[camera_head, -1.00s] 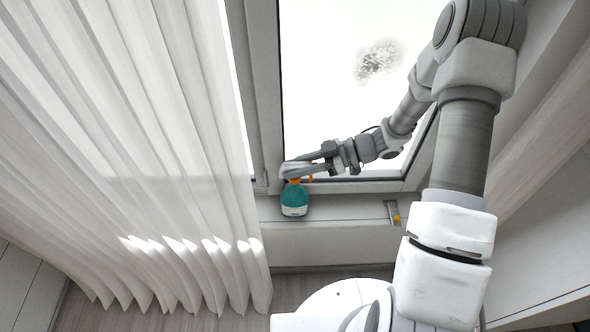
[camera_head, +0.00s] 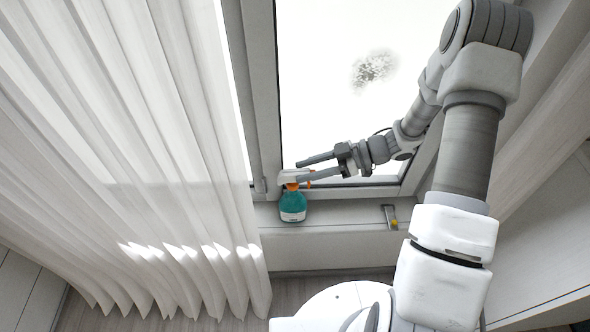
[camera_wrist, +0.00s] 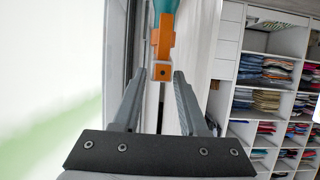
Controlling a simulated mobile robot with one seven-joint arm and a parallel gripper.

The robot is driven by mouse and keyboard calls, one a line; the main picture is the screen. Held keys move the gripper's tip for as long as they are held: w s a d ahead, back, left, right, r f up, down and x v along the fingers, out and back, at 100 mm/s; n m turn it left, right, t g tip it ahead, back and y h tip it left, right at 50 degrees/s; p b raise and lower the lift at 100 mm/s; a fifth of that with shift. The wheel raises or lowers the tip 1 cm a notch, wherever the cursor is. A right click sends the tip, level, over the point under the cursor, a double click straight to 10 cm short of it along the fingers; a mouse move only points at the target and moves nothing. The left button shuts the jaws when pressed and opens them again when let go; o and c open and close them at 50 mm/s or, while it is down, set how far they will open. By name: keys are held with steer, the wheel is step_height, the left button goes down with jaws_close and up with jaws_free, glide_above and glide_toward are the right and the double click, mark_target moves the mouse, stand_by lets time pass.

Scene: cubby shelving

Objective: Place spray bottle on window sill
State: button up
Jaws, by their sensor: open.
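The spray bottle (camera_head: 293,206) has a teal body, an orange collar and trigger, and a white head. It stands upright on the window sill (camera_head: 345,213), near the curtain. My gripper (camera_head: 303,170) is open at the bottle's head. In the wrist view my gripper (camera_wrist: 156,85) has its two fingers spread. The spray bottle (camera_wrist: 163,40) shows there just beyond the fingertips, with its orange part and white end between the finger lines. Nothing is visibly clamped.
A white curtain (camera_head: 130,150) hangs close left of the bottle. The window frame (camera_head: 262,110) rises behind. A small grey and yellow item (camera_head: 391,217) lies on the sill at right. Shelves with folded clothes (camera_wrist: 265,85) show in the wrist view.

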steer(key=shift+p+v, duration=0.35)
steer(key=shift+v, duration=1.55)
